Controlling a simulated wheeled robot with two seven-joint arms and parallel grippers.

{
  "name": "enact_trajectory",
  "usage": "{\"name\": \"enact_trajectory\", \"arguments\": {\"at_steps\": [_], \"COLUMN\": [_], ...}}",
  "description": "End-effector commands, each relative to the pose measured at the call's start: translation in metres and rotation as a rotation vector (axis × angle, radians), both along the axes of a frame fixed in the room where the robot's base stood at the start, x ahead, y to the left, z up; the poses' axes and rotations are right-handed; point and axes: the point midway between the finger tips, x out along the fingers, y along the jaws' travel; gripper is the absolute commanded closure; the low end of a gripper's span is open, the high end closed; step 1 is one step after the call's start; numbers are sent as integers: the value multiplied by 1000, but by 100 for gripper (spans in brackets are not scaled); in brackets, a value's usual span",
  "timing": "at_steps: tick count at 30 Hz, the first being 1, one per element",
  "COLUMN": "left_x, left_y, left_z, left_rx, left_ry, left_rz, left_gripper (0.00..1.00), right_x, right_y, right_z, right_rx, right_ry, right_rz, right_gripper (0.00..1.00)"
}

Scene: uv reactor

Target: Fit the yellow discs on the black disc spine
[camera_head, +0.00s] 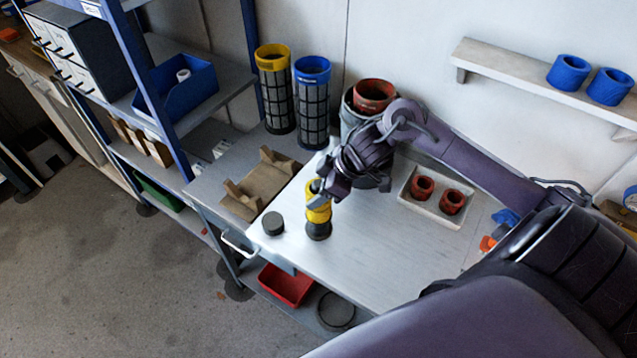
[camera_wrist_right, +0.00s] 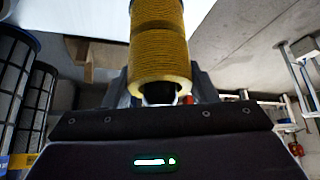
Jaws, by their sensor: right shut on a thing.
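Two yellow discs, textured and ring-like, show stacked end to end in the right wrist view, a near one (camera_wrist_right: 160,58) and a far one (camera_wrist_right: 157,12). In the head view the yellow discs (camera_head: 318,213) stand upright above a round black base (camera_head: 318,231) on the table. The black disc spine's tip (camera_wrist_right: 160,93) shows at the near disc's opening. My right gripper (camera_head: 324,190) is at the top of the stack, its fingers (camera_wrist_right: 160,88) shut on the near yellow disc. The rest of the spine is hidden inside the discs. My left gripper is not in view.
A black cap-like cylinder (camera_head: 272,223) stands left of the stack. A wooden cradle (camera_head: 246,203) and yellow- and blue-topped mesh cylinders (camera_head: 276,95) are behind it. A pale tray (camera_head: 411,198) with red rings lies to the right.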

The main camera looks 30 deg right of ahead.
Motion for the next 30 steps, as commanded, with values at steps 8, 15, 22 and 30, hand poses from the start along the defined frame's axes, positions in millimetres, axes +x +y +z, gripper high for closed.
{"name": "enact_trajectory", "arguments": {"at_steps": [8,15,22,30], "left_x": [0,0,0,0], "left_y": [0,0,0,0], "left_z": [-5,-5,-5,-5], "left_rx": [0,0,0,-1], "left_ry": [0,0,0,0], "left_rz": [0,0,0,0], "left_gripper": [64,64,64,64], "right_x": [0,0,0,0], "right_y": [0,0,0,0], "right_z": [-8,-9,-9,-9], "right_rx": [0,0,0,0], "right_ry": [0,0,0,0], "right_rz": [0,0,0,0], "right_gripper": [70,70,32,22]}}
